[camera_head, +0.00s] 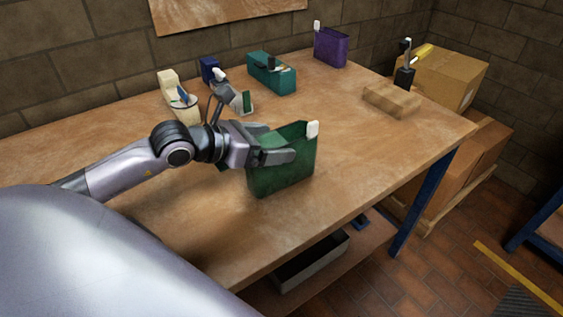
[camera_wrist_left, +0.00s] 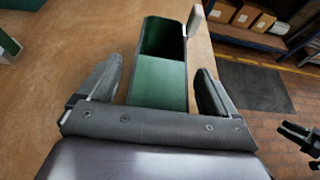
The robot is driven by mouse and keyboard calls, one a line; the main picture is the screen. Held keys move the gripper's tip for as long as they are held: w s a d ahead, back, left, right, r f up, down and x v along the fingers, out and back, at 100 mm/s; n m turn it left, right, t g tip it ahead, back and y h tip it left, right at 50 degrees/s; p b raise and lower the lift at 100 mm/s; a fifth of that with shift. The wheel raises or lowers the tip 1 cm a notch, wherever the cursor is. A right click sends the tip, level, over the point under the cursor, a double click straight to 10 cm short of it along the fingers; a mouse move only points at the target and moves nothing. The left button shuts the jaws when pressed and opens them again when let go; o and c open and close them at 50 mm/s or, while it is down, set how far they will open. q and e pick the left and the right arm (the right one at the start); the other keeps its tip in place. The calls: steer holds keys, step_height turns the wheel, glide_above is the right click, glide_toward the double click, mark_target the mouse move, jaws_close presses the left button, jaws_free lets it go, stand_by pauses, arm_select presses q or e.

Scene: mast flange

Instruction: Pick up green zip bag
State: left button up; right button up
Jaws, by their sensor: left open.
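The green zip bag (camera_head: 290,172) stands upright on the wooden table near its front edge, with a white tab (camera_head: 313,129) at its top right corner. My left gripper (camera_head: 280,150) is at the bag, with one finger across the face turned to the head camera. In the left wrist view the green bag (camera_wrist_left: 160,80) lies between the two spread fingers of the left gripper (camera_wrist_left: 161,88). The jaws are open, with a gap visible beside the bag. A dark pronged shape (camera_wrist_left: 300,136) at the right edge there may be my right gripper; its jaws are unclear.
Behind stand a teal box (camera_head: 272,75), a purple bag (camera_head: 330,47), a cream holder (camera_head: 170,83) and a grey tool (camera_head: 235,97). A brown block (camera_head: 392,101) lies at the right. Cardboard boxes (camera_head: 440,75) stand beyond the table. The table's right front is clear.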

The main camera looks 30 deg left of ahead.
arm_select(q)
steer(key=shift+c, duration=0.3)
steer(key=c, duration=1.4)
steer(key=shift+c, duration=0.2)
